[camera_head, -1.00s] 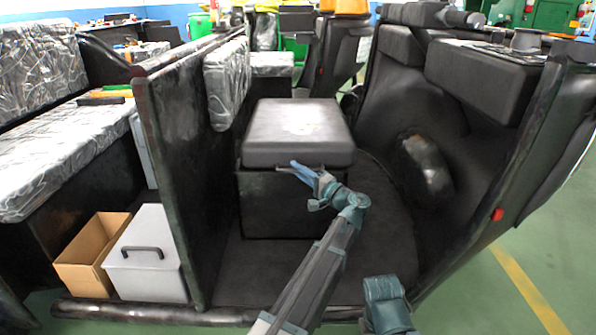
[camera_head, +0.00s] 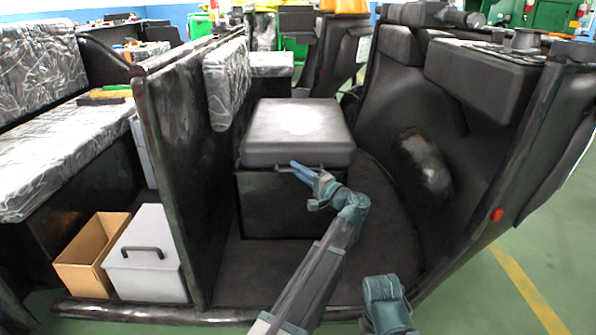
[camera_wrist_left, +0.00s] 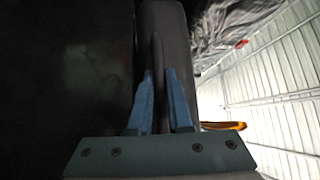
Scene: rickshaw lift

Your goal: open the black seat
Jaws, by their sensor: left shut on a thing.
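The black seat (camera_head: 299,130) is a padded square lid lying about level on a black box (camera_head: 275,210) in the middle of the head view. A thin handle (camera_head: 284,169) runs along its front edge. My left gripper (camera_head: 298,168) reaches it from the front right and is shut on the handle. In the left wrist view, the blue fingertips (camera_wrist_left: 160,90) stand on both sides of the narrow dark handle (camera_wrist_left: 157,60), with the dark padded seat edge (camera_wrist_left: 167,25) beyond.
A black panel (camera_head: 180,170) stands left of the seat, and the curved dark body (camera_head: 425,170) is on the right. An open cardboard box (camera_head: 92,255) and a grey case (camera_head: 143,270) sit at lower left. Dark floor (camera_head: 260,270) in front of the seat is clear.

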